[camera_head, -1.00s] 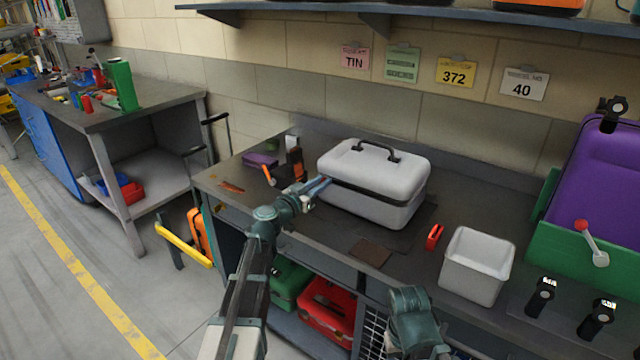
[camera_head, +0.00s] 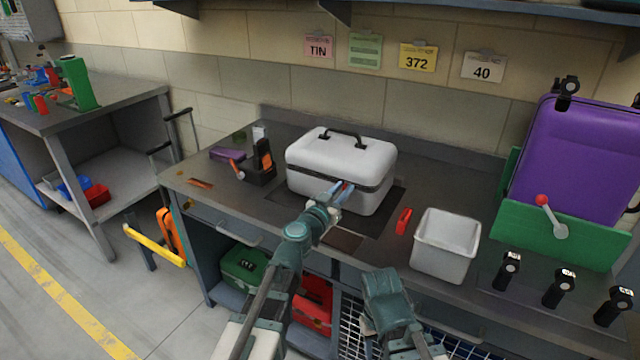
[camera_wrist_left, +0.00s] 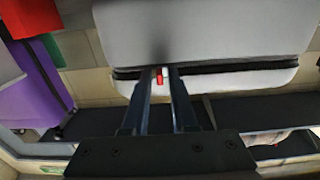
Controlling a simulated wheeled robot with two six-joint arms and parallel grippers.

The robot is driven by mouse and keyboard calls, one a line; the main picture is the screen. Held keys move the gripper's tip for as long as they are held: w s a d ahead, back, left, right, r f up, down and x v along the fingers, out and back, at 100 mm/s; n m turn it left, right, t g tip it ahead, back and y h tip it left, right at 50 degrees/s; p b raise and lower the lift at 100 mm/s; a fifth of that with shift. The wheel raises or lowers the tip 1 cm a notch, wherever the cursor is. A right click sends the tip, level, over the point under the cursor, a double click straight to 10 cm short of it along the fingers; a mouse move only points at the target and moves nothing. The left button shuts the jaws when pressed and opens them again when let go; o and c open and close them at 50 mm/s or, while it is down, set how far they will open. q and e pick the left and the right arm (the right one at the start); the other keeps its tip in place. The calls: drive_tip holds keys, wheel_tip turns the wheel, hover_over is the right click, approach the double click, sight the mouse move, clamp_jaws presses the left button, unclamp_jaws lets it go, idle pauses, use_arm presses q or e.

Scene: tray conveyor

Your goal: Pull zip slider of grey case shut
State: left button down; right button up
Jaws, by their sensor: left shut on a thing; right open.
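The grey case (camera_head: 338,158) stands on the workbench, lid down, with a black handle on top and a dark zip band around its side. My left gripper (camera_head: 345,187) is at the case's front, right of the middle. In the left wrist view its fingers (camera_wrist_left: 159,80) are shut on the small red zip slider (camera_wrist_left: 159,77), at the dark band of the case (camera_wrist_left: 210,35). The fingers hide part of the band. My right gripper (camera_head: 386,297) is open, low in front of the bench edge, away from the case; its fingertips are hard to make out.
A red clip-like object (camera_head: 403,221) and a white bin (camera_head: 446,245) stand right of the case. A dark holder with an orange-handled item (camera_head: 262,160) is left of it. A purple case (camera_head: 580,160) in a green holder is far right.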

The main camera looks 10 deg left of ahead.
sight(359, 187)
use_arm(q)
drive_tip(key=shift+s+d, duration=0.3)
drive_tip(key=shift+d, duration=0.5)
drive_tip(key=shift+s+d, duration=0.3)
drive_tip(key=shift+d, duration=0.45)
drive_tip(key=c, duration=1)
unclamp_jaws()
drive_tip(key=shift+d, duration=0.1)
drive_tip(key=shift+o, duration=0.2)
drive_tip(key=shift+s, duration=0.1)
